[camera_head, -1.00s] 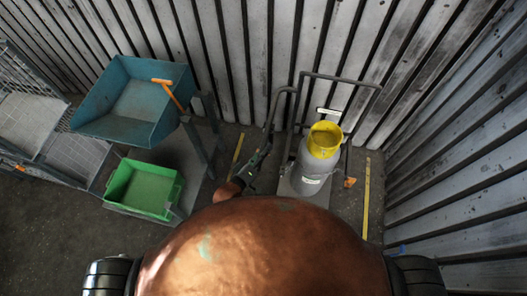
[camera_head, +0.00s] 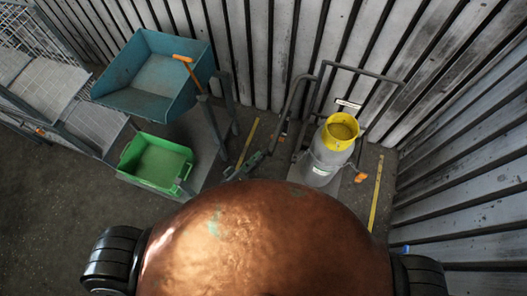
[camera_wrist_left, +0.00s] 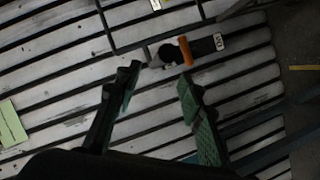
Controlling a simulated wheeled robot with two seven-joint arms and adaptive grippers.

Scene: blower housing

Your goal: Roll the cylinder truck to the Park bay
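The cylinder truck (camera_head: 384,117) is a dark tube frame with a tall looped handle, standing near the corrugated wall in the head view. It bears an upright grey cylinder (camera_head: 325,160) with a yellow collar (camera_head: 341,133). My left gripper (camera_head: 245,166) shows partly, low and to the left of the truck, apart from the cylinder. In the left wrist view its two green-padded fingers (camera_wrist_left: 158,92) are spread with nothing between them. Beyond them are a black part with a white label (camera_wrist_left: 208,45) and an orange piece (camera_wrist_left: 186,50). My right gripper is not in view.
Yellow floor strips lie left (camera_head: 248,141) and right (camera_head: 376,194) of the truck. A blue bin (camera_head: 150,80) and a green crate (camera_head: 155,163) stand to the left, beside a mesh rack (camera_head: 70,35). Corrugated walls (camera_head: 460,130) close the back and right.

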